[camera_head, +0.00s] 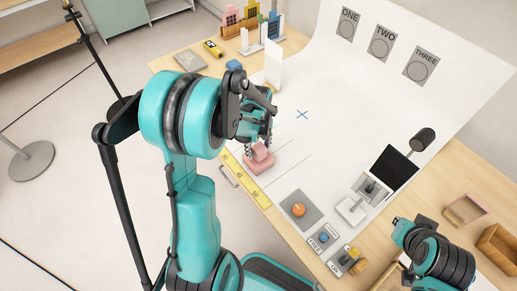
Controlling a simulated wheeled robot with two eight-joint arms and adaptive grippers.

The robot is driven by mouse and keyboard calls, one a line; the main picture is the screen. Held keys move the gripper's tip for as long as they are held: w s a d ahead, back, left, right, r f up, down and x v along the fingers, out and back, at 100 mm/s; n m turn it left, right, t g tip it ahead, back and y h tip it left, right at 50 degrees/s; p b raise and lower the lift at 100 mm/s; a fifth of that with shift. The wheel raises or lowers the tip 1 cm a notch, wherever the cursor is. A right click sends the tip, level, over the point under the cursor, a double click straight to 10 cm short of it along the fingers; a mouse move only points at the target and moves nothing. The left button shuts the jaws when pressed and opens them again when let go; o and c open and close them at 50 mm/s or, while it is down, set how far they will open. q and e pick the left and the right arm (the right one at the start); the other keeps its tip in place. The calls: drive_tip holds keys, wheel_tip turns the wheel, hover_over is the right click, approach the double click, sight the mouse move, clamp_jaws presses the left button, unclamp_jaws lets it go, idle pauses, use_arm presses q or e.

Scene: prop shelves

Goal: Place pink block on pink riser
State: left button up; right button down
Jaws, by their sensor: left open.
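The pink riser (256,166) is a low pink piece on the white sheet, just right of the yellow ruler. The pink block (260,153) is a small rounded pink shape and appears to rest on top of the riser. My left gripper (257,143) is open, directly above and around the upper part of the block. The dark fingers partly hide the block, so I cannot tell whether they touch it. My right arm shows at the lower right, but its fingers are not visible.
A yellow ruler (245,180) lies along the sheet's near edge. A grey pad with an orange knob (298,210), small labelled switches (323,239) and a black panel (394,168) stand to the right. Model buildings (262,25) stand at the back. The middle of the white sheet is clear.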

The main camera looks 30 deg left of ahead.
sight(258, 147)
use_arm(q)
wheel_tip(258, 147, up, 11)
drive_tip(key=p, duration=0.3)
drive_tip(key=shift+f, duration=0.15)
drive_tip(key=s+d+r+n+t, duration=0.7)
drive_tip(key=s+d+n, duration=0.4)
drive_tip(key=n, duration=1.1)
drive_tip(key=shift+r, duration=0.45)
wheel_tip(258, 147, down, 5)
drive_tip(key=b, duration=0.4)
drive_tip(key=shift+r+b, duration=0.15)
drive_tip(key=shift+b, duration=0.25)
